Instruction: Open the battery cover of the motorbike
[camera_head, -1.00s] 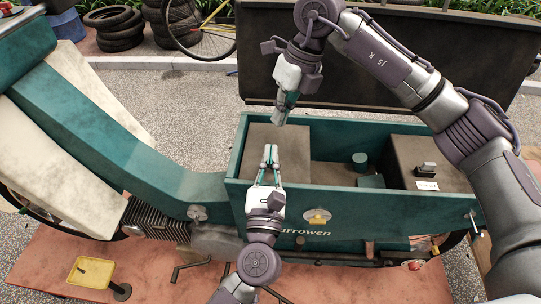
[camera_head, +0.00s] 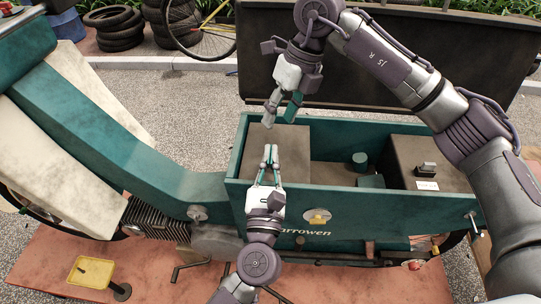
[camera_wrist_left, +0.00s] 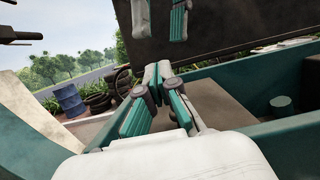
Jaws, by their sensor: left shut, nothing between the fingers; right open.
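The teal motorbike body (camera_head: 110,125) has an open box (camera_head: 345,208) at its right, with the name "arrowen" partly legible on its near wall. The dark cover (camera_head: 385,60) stands raised behind the box, with the inside of the box exposed. My left gripper (camera_head: 269,150) is shut and empty, over the box's left part; its closed fingers also show in the left wrist view (camera_wrist_left: 160,72). My right gripper (camera_head: 282,112) is open and empty, pointing down in front of the raised cover, above the box's back left. Its fingers also show in the left wrist view (camera_wrist_left: 160,20).
Inside the box are a brown block (camera_head: 300,142) at left, a small teal cylinder (camera_head: 359,159), and a dark block (camera_head: 428,160) at right with a black fitting. A yellow tray (camera_head: 90,271) lies at front left. Tyres (camera_head: 115,28) and a bicycle wheel stand behind.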

